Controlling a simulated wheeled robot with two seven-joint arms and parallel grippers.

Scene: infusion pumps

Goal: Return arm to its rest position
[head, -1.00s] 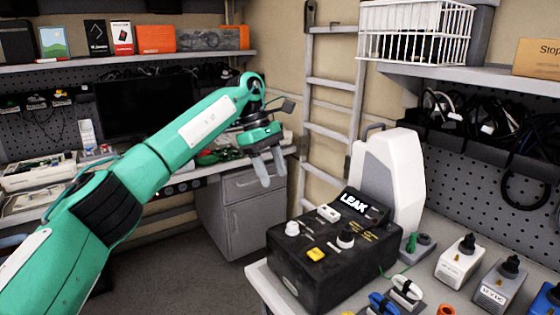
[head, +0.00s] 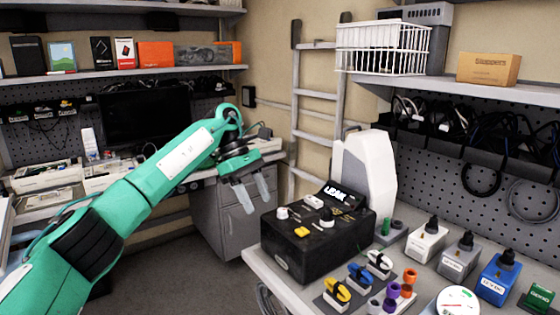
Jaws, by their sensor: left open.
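My left arm comes in from the lower left and reaches up and across the middle. It is green with white panels and a black ribbed joint. My left gripper (head: 252,195) hangs from its wrist, fingers pointing down, apart and empty. It is in front of the grey cabinet and to the left of the black test box (head: 310,249), touching nothing. The black box stands on the right-hand table with a small screen reading LEAK, a yellow button and knobs. My right gripper is not in view.
A white and grey device (head: 371,179) stands behind the box. Several adapter boxes, such as a blue one (head: 499,281), and coloured connectors stand on the table (head: 291,285). A ladder (head: 318,104) leans at the back. A desk with a monitor (head: 148,116) is at left. Floor between is clear.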

